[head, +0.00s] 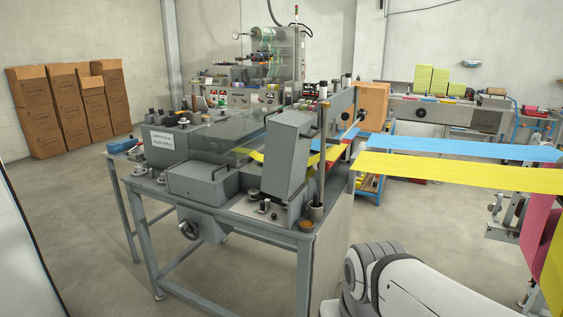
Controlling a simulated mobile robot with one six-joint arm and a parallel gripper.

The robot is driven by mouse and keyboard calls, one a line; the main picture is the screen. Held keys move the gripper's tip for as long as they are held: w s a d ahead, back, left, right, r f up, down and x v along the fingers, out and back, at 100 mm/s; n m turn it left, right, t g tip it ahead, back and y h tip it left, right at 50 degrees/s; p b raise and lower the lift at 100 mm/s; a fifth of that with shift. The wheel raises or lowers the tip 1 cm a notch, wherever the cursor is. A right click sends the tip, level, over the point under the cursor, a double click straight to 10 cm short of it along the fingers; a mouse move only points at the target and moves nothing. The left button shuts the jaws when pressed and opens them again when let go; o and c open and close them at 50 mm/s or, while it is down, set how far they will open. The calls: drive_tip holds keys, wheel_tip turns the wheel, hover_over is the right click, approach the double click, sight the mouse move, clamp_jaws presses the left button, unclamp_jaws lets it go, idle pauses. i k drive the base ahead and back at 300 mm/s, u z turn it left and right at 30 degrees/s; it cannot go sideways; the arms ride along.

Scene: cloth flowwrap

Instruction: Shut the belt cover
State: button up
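The flow-wrap machine (205,212) stands in the middle of the head view on a grey metal frame. A tall grey box-like cover (286,157) stands raised and slightly tilted at its right end, beside a vertical post (322,150). A low grey box (203,181) with a handle lies flat to its left. A see-through smoky panel (215,140) lies over the machine's middle. I cannot tell for certain which of these is the belt cover. My white and grey arm shows at the bottom right, apart from the machine. My gripper is outside the picture.
A handwheel (189,230) sticks out at the front. Cardboard boxes (70,110) stand at the back left. The floor at front left is clear.

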sight(287, 150)
drive_tip(key=i, duration=0.95)
